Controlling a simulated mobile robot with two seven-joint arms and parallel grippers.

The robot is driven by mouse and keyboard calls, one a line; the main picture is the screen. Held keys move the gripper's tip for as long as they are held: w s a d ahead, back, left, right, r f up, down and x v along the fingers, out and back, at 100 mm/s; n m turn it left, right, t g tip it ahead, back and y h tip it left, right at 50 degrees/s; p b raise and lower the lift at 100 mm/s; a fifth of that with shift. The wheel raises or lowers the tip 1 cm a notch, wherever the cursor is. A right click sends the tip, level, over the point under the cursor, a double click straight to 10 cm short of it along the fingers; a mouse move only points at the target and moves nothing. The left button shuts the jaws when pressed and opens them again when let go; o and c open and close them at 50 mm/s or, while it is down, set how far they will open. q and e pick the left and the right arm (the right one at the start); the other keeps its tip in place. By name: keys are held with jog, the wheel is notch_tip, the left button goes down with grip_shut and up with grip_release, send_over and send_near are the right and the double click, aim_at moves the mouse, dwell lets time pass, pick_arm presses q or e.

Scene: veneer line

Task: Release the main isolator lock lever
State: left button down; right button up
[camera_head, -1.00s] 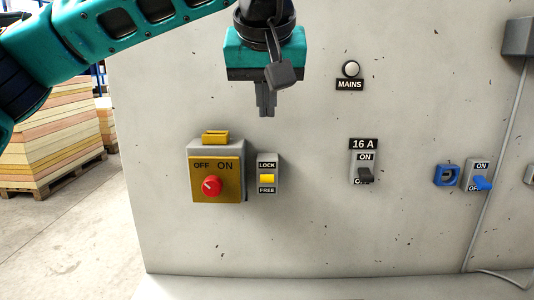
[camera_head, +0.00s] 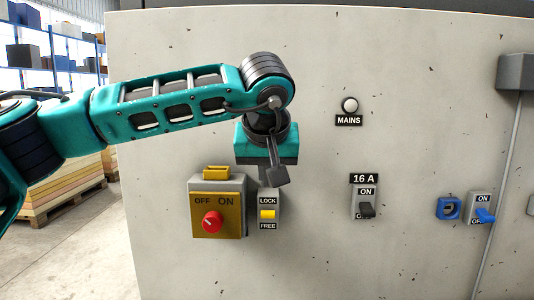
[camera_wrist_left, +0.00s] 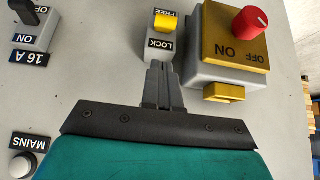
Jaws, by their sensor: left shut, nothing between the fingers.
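The isolator lock lever (camera_head: 268,214) is a yellow tab on a small grey plate, between the LOCK label above and the FREE label below. It also shows in the left wrist view (camera_wrist_left: 165,23), where the labels are upside down. Beside it is the main isolator, a grey and yellow box (camera_head: 231,228) with a red knob (camera_head: 212,222) and a yellow piece on top. My left gripper (camera_head: 264,184) is shut and empty, just above the lever plate. In the left wrist view its fingertips (camera_wrist_left: 159,66) are by the LOCK label, apart from the yellow tab. My right gripper is out of view.
To the right on the panel are a 16 A switch (camera_head: 366,209), a MAINS lamp (camera_head: 350,104), a blue socket (camera_head: 448,208) and a blue-lever switch (camera_head: 483,215). The wall between the lever and the 16 A switch is clear.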

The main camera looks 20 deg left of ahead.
aim_at(267, 213)
pick_arm(q)
jog(key=shift+s+f, duration=0.15)
jog(key=shift+f, duration=2)
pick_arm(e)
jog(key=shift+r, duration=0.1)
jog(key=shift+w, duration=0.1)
pick_arm(q)
jog(key=shift+s+d+f+t+y+b, duration=0.15)
jog(key=shift+s+f+t+b, duration=0.3)
jog(key=shift+b, duration=1.05)
jog(key=shift+s+d+f+t+y+b, duration=0.15)
jog(key=shift+t+b, duration=0.5)
jog(key=shift+b, duration=0.8)
jog(key=shift+f+t+b, duration=0.35)
jog(key=shift+t+b, duration=0.05)
jog(key=shift+b, duration=0.6)
jog(key=shift+s+r+b, duration=0.1)
jog(key=shift+b, duration=0.2)
jog(key=shift+t+b, duration=0.3)
jog(key=shift+s+y, duration=0.1)
jog(key=shift+y, duration=0.2)
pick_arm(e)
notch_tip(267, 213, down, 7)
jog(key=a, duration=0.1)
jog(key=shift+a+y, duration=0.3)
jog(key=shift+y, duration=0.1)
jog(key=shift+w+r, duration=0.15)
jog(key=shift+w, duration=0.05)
